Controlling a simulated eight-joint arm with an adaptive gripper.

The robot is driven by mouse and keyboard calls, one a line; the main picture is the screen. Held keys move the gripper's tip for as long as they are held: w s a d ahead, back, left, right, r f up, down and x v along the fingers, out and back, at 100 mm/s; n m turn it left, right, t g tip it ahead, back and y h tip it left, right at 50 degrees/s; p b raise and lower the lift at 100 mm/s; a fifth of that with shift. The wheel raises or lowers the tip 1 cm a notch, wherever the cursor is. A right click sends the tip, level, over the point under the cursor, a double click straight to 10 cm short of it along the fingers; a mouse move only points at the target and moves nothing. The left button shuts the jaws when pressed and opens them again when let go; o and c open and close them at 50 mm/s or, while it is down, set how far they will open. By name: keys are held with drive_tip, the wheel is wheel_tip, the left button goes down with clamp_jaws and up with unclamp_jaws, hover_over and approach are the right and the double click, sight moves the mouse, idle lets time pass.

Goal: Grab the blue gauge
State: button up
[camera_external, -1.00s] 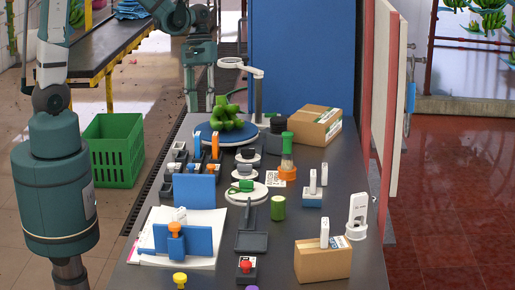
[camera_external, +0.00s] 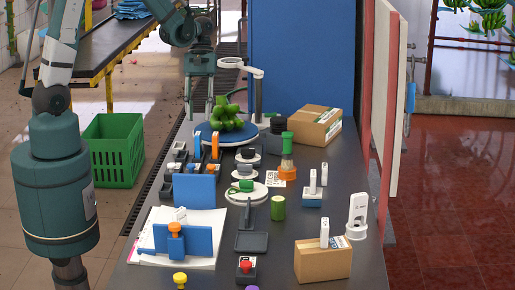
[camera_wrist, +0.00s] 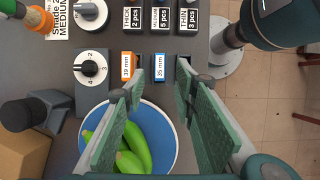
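The blue gauge (camera_wrist: 160,66), labelled 35 mm, sits in the row of holders beside the orange gauge (camera_wrist: 128,66), labelled 39 mm. In the external view the blue gauge (camera_external: 197,144) stands upright at the table's left side, left of the orange gauge (camera_external: 214,146). My gripper (camera_external: 199,114) points down in the external view, above and behind the gauges. In the wrist view my gripper (camera_wrist: 160,82) is open and empty, its fingers either side of the blue gauge's column. The fingers appear apart from the gauge.
A blue round plate (camera_wrist: 168,158) with green bananas (camera_wrist: 125,150) lies close by the gauges. A white ring stand (camera_external: 256,85) rises to the right. A dial box (camera_wrist: 90,72) and labelled size blocks (camera_wrist: 160,17) crowd around.

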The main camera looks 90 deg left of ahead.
sight(198, 133)
drive_tip(key=shift+x, duration=1.3)
drive_tip(key=shift+f, duration=0.1)
drive_tip(key=shift+x, duration=2.5)
drive_tip(key=shift+c, duration=0.5)
clamp_jaws()
